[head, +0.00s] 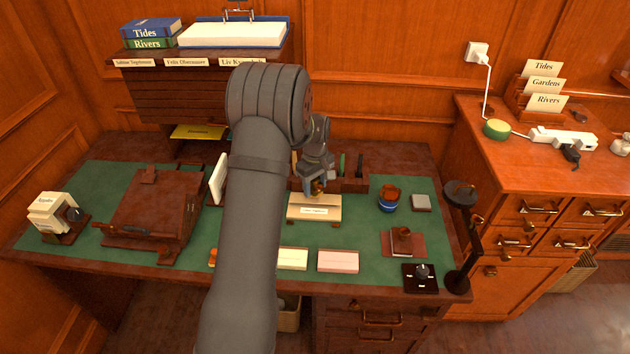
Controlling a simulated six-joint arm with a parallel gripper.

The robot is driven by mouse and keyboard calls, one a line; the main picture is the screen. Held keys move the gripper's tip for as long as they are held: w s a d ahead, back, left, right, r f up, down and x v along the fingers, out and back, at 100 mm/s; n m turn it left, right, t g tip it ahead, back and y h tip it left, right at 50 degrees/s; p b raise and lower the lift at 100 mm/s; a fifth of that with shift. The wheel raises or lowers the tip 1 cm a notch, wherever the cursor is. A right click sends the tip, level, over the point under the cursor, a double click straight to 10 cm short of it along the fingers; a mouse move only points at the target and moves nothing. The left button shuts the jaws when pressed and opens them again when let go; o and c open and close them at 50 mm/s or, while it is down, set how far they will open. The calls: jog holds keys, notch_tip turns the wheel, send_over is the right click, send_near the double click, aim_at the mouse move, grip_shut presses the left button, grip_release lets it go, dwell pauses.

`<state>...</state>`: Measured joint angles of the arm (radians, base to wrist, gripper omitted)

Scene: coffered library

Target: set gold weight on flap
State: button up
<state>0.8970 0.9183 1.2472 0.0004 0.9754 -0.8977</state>
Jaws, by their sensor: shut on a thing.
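My gripper (316,188) reaches down over the desk and is shut on the small gold weight (319,187), mostly hidden between the fingers. Right below it lies a cream, envelope-like piece (313,211) with a white name label across it; its upper part looks like the flap. The weight is at the upper edge of this piece; I cannot tell whether it touches it. My arm hides part of the desk to the left of it.
A green desk mat (350,231) carries a cream card (292,259), a pink card (338,261), a blue bowl (388,204) and a brown case (153,212). A dark lamp-like stand (462,235) rises at the right edge.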

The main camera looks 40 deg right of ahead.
jog(key=shift+f, duration=2)
jog(key=o, duration=1.4)
jog(key=shift+c, duration=0.2)
jog(key=shift+f, duration=0.1)
notch_tip(320, 180, up, 18)
jog(key=shift+f, duration=0.25)
jog(key=shift+f, duration=0.1)
